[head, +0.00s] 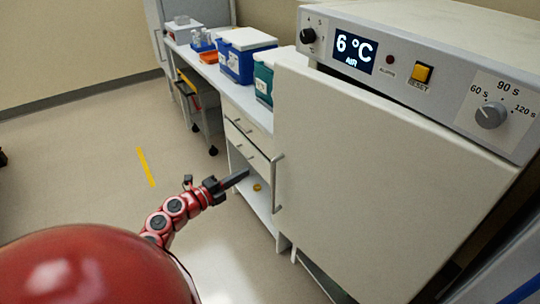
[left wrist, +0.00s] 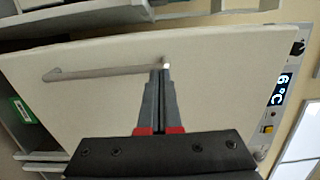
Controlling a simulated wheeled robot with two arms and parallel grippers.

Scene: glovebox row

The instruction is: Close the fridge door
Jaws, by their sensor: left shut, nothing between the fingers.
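The fridge door (head: 365,190) is a large cream panel under the control panel. It appears ajar, with a dark gap along its top edge below the control panel. Its vertical bar handle (head: 278,184) is near the left edge. My left gripper (head: 236,179) is shut and empty, left of the handle in the head view. In the left wrist view the door (left wrist: 110,105) fills much of the picture, and the shut fingertips (left wrist: 160,72) show at one end of the handle (left wrist: 100,72). I cannot tell whether they touch it. My right gripper is not in view.
The control panel (head: 430,75) reads 6 °C and has knobs and a yellow button. A white bench (head: 245,100) with drawers stands left of the fridge, carrying a blue box (head: 240,62) and a teal box (head: 263,85).

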